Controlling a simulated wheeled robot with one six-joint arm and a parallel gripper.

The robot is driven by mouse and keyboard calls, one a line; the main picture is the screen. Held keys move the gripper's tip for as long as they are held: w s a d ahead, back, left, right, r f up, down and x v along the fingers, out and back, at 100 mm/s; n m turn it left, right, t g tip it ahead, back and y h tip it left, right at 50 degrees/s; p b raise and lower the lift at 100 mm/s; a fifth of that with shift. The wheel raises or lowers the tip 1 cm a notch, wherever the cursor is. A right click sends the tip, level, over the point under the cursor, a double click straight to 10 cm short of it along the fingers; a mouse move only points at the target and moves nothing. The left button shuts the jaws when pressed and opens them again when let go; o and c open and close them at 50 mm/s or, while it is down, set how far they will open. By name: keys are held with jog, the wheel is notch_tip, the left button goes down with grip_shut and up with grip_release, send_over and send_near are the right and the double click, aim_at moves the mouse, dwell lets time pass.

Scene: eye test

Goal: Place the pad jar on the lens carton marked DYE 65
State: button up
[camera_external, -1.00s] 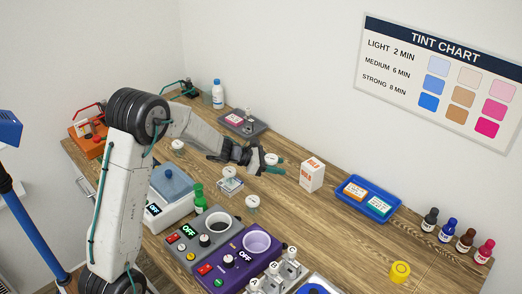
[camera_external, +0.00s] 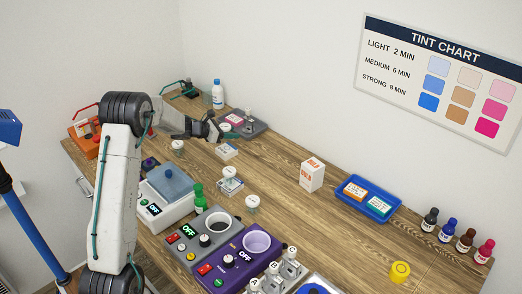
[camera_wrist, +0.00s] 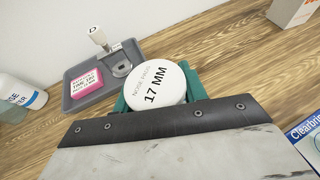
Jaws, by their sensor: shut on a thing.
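My gripper (camera_external: 224,132) is shut on a round white-lidded jar (camera_wrist: 152,82). The lid reads NOSE PADS 17 MM, and teal fingers show on both sides of it in the wrist view. In the external view the jar (camera_external: 225,127) is raised at the back left, near the grey tray. A white carton with orange print (camera_external: 312,175) stands upright to the right. I cannot read DYE 65 on any carton.
A grey tray (camera_wrist: 72,108) holds a pink box (camera_wrist: 83,84) and a stamp-like tool. A white bottle (camera_external: 218,95) stands behind. Other white-lidded jars (camera_external: 252,203) (camera_external: 177,146) stand nearby. A blue tray (camera_external: 369,210) lies right.

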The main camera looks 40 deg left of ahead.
aim_at(228, 147)
jog(key=shift+f, duration=2.45)
jog(key=shift+f, duration=0.1)
jog(key=o, duration=1)
jog(key=shift+s+r, duration=0.1)
jog(key=shift+r, duration=0.1)
jog(key=v, duration=1.1)
jog(key=shift+s+a+r, duration=0.15)
jog(key=shift+s, duration=0.2)
